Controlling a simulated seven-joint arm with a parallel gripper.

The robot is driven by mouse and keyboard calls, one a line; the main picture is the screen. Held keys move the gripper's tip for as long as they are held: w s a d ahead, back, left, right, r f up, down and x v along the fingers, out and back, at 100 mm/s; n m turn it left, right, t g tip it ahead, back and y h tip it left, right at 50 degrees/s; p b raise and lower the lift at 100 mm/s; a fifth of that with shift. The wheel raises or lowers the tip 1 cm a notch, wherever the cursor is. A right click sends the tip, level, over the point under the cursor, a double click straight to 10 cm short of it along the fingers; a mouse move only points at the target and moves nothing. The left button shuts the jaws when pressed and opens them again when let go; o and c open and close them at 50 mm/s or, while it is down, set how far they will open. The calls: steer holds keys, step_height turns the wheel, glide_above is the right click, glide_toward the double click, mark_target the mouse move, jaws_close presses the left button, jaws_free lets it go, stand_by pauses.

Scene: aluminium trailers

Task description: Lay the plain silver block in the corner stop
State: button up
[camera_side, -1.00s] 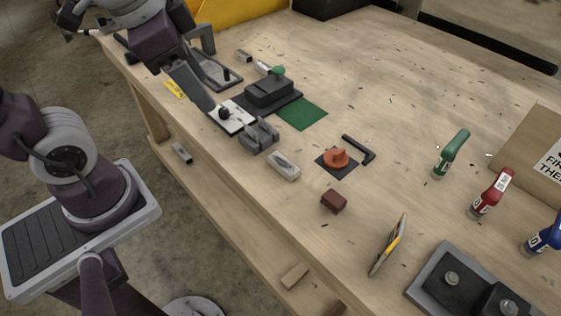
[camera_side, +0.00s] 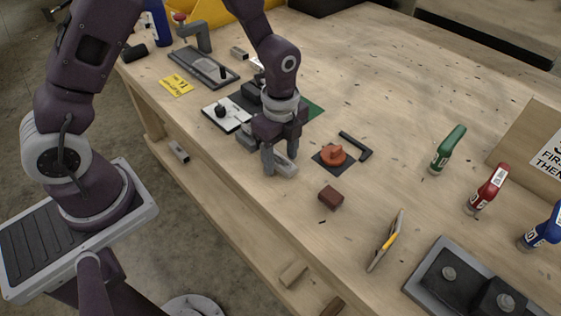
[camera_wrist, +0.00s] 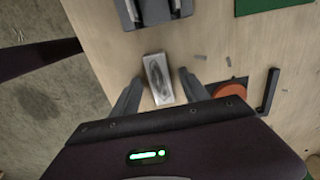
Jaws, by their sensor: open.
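The silver block (camera_wrist: 158,84) lies flat on the bench, a dark oval patch on its top. In the side view the block (camera_side: 287,166) is partly hidden by my gripper (camera_side: 280,163). My gripper is open and low over it. In the wrist view my gripper (camera_wrist: 159,75) has one finger on each side of the block, with a gap visible on both sides. The black L-shaped corner stop (camera_side: 358,147) lies flat on the bench to the right, beyond the orange knob. It also shows in the wrist view (camera_wrist: 268,92), and its inner corner is empty.
The orange knob (camera_side: 332,153) on a dark plate stands between the block and the stop. A brown-red block (camera_side: 330,197) lies nearer the front. A grey fixture (camera_wrist: 152,12) stands just behind the block. Spray bottles, including a green one (camera_side: 448,150), stand at the right.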

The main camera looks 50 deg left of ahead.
jaws_close()
stand_by(0.3)
